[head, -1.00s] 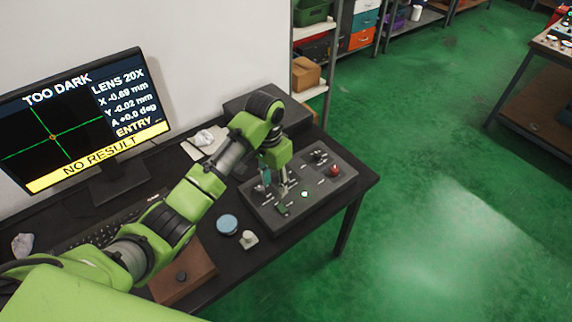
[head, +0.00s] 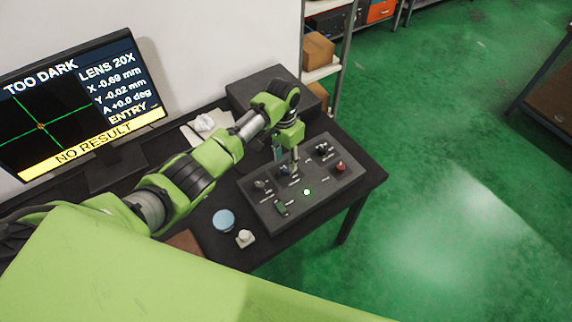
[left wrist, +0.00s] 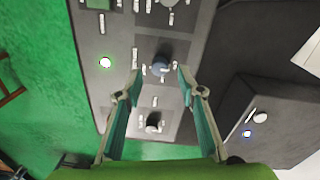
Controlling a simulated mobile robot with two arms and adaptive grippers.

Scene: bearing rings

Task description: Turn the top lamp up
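The dark grey control panel (head: 318,198) lies on the black table. It carries several knobs, a red button (head: 340,166) and a lit white-green button (head: 306,192). My left gripper (head: 288,168) points down over the panel's middle knob. Contact with this knob cannot be told. Another knob (left wrist: 153,123) shows nearer the palm. The labels are too small to read, so I cannot tell which knob is the top lamp. The monitor (head: 139,73) reads TOO DARK and NO RESULT.
A dark box (head: 262,90) stands behind the panel. A blue round lid (head: 224,220) and a small pale object (head: 245,238) lie left of the panel's front. Green floor (head: 440,200) is open on the right.

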